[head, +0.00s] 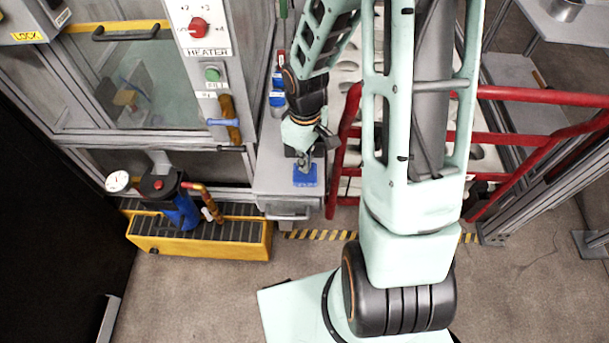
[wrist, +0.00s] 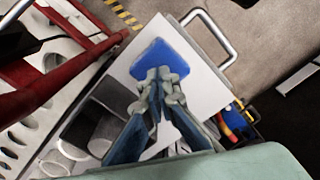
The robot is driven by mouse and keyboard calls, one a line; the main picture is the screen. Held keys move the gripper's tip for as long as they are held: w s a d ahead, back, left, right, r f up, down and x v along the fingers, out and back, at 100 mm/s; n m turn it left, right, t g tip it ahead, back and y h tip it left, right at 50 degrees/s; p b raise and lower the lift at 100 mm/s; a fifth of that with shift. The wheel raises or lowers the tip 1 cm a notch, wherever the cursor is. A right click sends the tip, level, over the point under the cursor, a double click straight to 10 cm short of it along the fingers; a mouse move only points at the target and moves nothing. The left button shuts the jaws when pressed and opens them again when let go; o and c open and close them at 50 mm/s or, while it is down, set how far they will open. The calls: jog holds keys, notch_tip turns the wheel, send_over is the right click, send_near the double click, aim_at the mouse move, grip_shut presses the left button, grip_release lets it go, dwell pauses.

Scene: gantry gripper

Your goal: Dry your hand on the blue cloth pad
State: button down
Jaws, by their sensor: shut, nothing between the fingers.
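The blue cloth pad (head: 306,176) lies flat on a light grey counter top beside the cabinet in the head view. It also shows in the wrist view (wrist: 168,54), partly hidden behind my fingers. My gripper (head: 304,163) is shut and empty. It points down at the pad, with its fingertips over the pad's near part in the wrist view (wrist: 160,76). I cannot tell whether the fingertips touch the cloth.
The counter (head: 274,181) has a handle (head: 288,213) at its front. A red railing (head: 340,150) stands close on the right. A yellow-framed grate (head: 196,244) with a blue pump (head: 182,208) stands at lower left. A dark block (wrist: 108,103) sits near the pad.

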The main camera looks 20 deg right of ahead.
jog(key=shift+f+b, duration=0.35)
jog(key=shift+f, duration=0.2)
jog(key=shift+s, duration=0.1)
dwell(0.9)
notch_tip(320, 180, up, 7)
jog(key=p, duration=0.6)
dwell(0.5)
